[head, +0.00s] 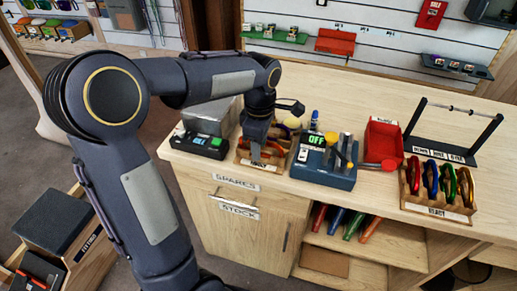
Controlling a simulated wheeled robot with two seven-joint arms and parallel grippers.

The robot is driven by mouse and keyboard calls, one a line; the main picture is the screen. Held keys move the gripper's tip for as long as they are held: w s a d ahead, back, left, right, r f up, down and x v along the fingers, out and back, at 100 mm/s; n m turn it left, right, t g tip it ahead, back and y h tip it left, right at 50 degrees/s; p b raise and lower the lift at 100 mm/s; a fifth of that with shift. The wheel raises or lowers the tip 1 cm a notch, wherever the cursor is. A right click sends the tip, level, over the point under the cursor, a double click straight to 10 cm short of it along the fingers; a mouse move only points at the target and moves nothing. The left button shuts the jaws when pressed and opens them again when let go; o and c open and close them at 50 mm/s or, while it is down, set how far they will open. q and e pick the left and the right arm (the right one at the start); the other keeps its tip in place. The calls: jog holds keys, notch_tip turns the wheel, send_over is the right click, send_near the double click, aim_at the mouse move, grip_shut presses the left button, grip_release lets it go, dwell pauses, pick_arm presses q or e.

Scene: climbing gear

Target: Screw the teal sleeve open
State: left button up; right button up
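I cannot make out a teal sleeve in the head view; it is too small or hidden. My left gripper (256,152) points down over a wooden tray (243,164) on the counter, with orange-red curved pieces (274,150) beside its fingers. The fingers are small and dark, so I cannot tell whether they are open or hold something. A wooden rack (436,210) at the right holds several coloured carabiners (431,179) upright. My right gripper is not in view.
A blue device (322,176) with a lit OFF display and a red bin (383,142) stand right of the tray. A green-topped black box (199,143) and a grey box (212,116) stand left. A black bar stand (445,150) is behind the rack.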

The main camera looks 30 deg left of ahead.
pick_arm(q)
jog(key=shift+f+b, duration=0.4)
jog(key=shift+f, duration=0.25)
jog(key=shift+w, duration=0.1)
jog(key=shift+w+a+r+p, duration=0.1)
jog(key=shift+w+p, duration=0.3)
jog(key=shift+w+a, duration=0.1)
jog(key=shift+w, duration=0.1)
jog(key=shift+r+p, duration=1.25)
jog(key=shift+r, duration=0.15)
